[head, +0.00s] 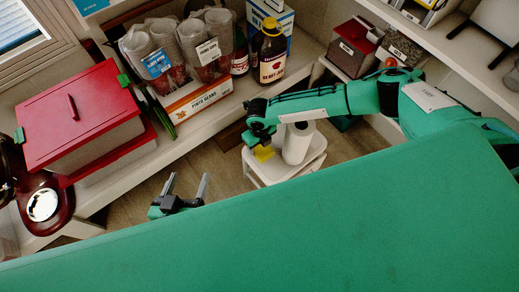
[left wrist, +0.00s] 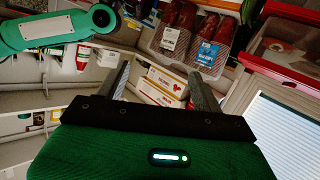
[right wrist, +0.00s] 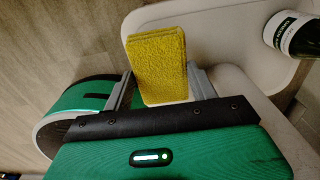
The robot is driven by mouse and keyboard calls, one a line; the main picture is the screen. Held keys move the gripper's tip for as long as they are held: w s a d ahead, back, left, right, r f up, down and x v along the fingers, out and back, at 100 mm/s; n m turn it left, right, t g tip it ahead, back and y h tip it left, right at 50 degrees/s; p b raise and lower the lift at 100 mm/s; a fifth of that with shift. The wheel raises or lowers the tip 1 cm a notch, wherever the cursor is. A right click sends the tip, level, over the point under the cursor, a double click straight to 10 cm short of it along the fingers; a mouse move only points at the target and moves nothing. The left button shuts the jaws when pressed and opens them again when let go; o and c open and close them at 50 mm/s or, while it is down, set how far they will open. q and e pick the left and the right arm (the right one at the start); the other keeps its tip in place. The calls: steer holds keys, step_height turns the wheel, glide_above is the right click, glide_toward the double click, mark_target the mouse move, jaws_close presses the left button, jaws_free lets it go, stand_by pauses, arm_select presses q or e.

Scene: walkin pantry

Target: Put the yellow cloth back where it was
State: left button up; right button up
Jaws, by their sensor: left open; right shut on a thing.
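The yellow cloth (right wrist: 157,62) is a folded, rough-textured pad that stands up between the fingers of my right gripper (right wrist: 162,84) in the right wrist view. My right gripper is shut on it. In the head view the cloth (head: 264,154) shows small below my right gripper (head: 262,138), over the left side of a white stool (head: 270,176). I cannot tell whether the cloth touches the stool. My left gripper (head: 187,188) is open and empty, pointing up at lower left; its fingers also show apart in the left wrist view (left wrist: 158,82).
A white cylinder (head: 297,143) stands on the stool, close to my right gripper. A lower shelf holds a red-lidded box (head: 82,115), cup stacks (head: 148,55) and a dark bottle (head: 272,52). Bare floor shows left of the stool.

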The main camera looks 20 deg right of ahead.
mark_target(259, 146)
steer(key=shift+f, duration=0.4)
step_height(259, 146, down, 3)
steer(key=shift+r+b, duration=0.1)
steer(key=shift+b, duration=0.4)
arm_select(q)
steer(key=r+t, duration=0.1)
steer(key=w+r, duration=0.1)
steer(key=w+r+t, duration=0.1)
steer(key=shift+w+a+r+t, duration=0.1)
steer(key=shift+a+r+t, duration=0.2)
steer(key=shift+r, duration=0.1)
arm_select(e)
steer(key=o, duration=0.9)
arm_select(q)
steer(key=shift+r, duration=0.1)
